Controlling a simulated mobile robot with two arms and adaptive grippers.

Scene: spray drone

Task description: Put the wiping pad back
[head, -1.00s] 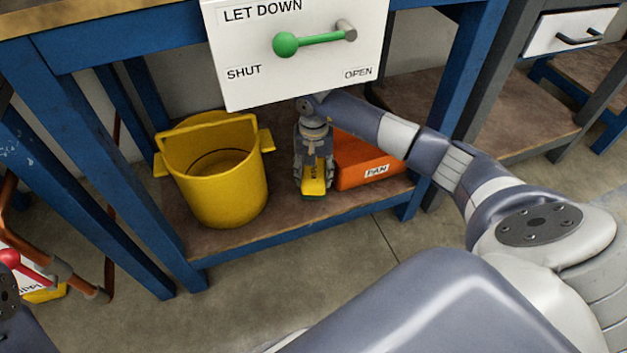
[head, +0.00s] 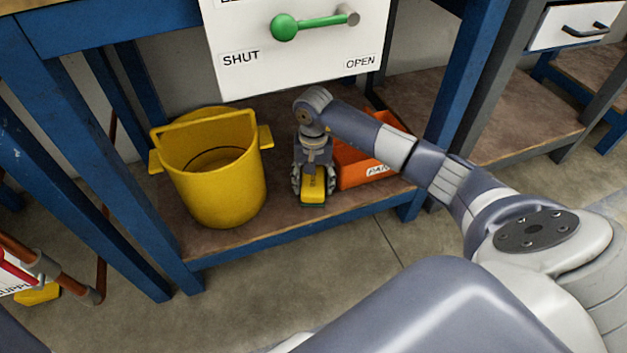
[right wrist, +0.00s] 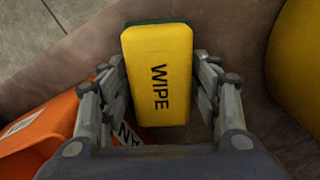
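The wiping pad (head: 313,192) is a yellow block with a green underside. It is on the brown lower shelf (head: 225,242), near the front edge, between a yellow bucket and an orange tray. In the right wrist view the pad (right wrist: 158,75) shows the word WIPE. My right gripper (head: 313,183) is right over it, pointing down. Its fingers (right wrist: 160,85) stand on both sides of the pad, spread, with narrow gaps. The pad's underside is mostly hidden. My left gripper is not in view.
The yellow bucket (head: 218,185) stands left of the pad. The orange tray (head: 355,170) is close on the right, its label partly covered by my arm. A white panel (head: 300,65) with a green lever hangs above. Blue legs (head: 448,110) frame the shelf.

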